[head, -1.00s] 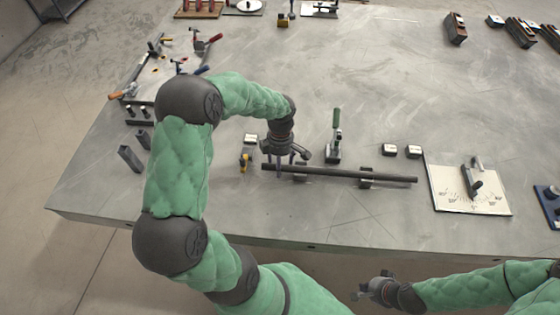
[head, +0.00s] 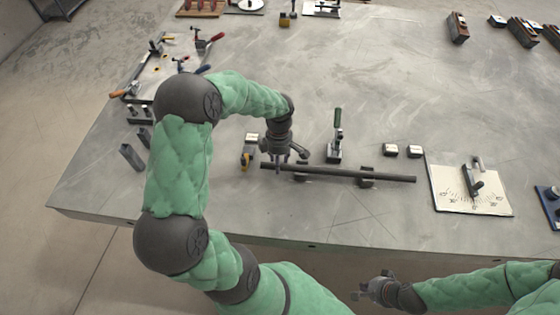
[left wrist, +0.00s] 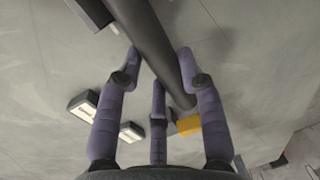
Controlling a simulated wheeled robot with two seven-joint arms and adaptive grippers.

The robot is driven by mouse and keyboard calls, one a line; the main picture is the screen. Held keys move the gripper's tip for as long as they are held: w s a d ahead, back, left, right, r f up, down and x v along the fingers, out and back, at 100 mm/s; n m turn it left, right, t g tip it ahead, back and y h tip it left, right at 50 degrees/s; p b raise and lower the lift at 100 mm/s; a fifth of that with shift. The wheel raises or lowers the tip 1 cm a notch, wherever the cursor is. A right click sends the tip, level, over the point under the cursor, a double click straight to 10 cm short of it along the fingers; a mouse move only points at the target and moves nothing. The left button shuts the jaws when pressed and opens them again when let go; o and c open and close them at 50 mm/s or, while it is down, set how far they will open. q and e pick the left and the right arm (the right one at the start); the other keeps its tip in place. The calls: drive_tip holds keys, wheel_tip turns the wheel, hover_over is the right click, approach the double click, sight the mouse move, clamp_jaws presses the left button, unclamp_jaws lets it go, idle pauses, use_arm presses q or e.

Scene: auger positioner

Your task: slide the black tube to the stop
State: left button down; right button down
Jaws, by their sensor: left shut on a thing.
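The long black tube (head: 345,174) lies level across two dark support blocks, the left one (head: 301,171) and the right one (head: 367,177). My left gripper (head: 281,163) is over the tube near its left end and is shut on it. In the left wrist view the tube (left wrist: 152,42) runs between the fingers (left wrist: 160,75). A small fixture with a yellow part (head: 245,163) stands just beyond the tube's left end; its yellow part (left wrist: 189,125) shows close to that end in the wrist view. I cannot tell whether they touch. My right gripper (head: 372,288) looks open and empty, in front of the table.
An upright clamp with a green handle (head: 337,133) stands behind the tube. Small blocks (head: 402,151) sit behind its right end, and a white plate with a dial (head: 468,187) lies further right. The table (head: 340,218) is clear in front of the tube.

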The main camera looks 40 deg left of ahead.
use_arm(q)
drive_tip(key=shift+s+a, duration=0.5)
drive_tip(key=shift+a, duration=0.25)
drive_tip(key=shift+s+a, duration=0.5)
drive_tip(key=shift+a, duration=0.2)
idle(0.7)
drive_tip(key=c, duration=0.7)
unclamp_jaws()
drive_tip(key=shift+f, duration=0.1)
drive_tip(key=r, duration=0.8)
drive_tip(key=w+r, duration=0.1)
drive_tip(key=r, duration=0.3)
drive_tip(key=shift+w+a, duration=0.1)
drive_tip(key=shift+a, duration=0.3)
